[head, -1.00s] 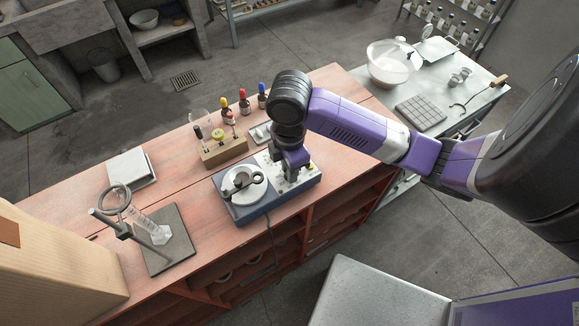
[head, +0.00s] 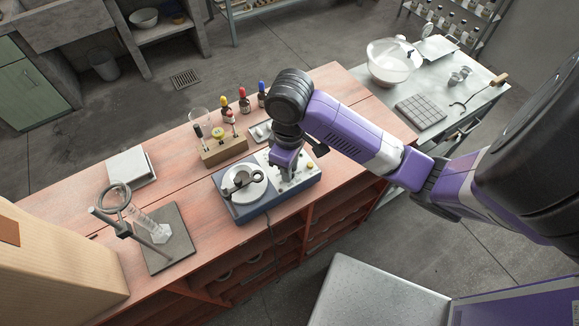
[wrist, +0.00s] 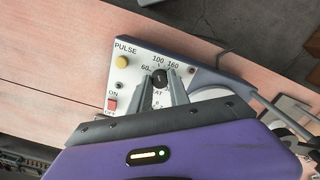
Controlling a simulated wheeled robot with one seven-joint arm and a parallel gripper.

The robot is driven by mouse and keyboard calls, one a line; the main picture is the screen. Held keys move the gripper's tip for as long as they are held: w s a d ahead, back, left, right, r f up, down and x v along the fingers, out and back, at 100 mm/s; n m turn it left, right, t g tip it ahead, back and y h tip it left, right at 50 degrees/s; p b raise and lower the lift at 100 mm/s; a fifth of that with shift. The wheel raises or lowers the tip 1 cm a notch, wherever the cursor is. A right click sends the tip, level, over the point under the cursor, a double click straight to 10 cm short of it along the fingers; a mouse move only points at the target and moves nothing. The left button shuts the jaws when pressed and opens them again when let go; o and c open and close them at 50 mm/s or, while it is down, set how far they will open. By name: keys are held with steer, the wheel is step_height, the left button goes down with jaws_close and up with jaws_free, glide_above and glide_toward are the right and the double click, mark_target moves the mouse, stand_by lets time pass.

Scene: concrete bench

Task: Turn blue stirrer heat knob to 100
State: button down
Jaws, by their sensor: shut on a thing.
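The blue stirrer (head: 240,213) stands on the bench, with a round plate (head: 240,190) on its left and a pale control panel on its right. In the wrist view the panel (wrist: 127,78) has a black heat knob (wrist: 160,76) with printed marks 60, 100 and 160 around its upper side. My gripper (wrist: 161,84) is shut on this knob, one grey finger on each side. The fingers hide part of the lower dial. The knob's exact pointer setting is too small to read for certain. In the head view my gripper (head: 275,172) comes down over the panel and hides the knob.
A yellow PULSE button (wrist: 122,62) and a red on/off switch (wrist: 112,104) sit left of the knob. A wooden rack (head: 224,152) and dropper bottles (head: 244,103) stand behind the stirrer. A ring stand (head: 168,240) is at left. The bench front is clear.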

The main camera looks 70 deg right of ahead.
steer(key=shift+m, duration=0.7)
steer(key=c, duration=1.2)
jaws_free()
steer(key=shift+c, duration=0.2)
steer(key=shift+r, duration=3.9)
steer(key=shift+d, duration=0.15)
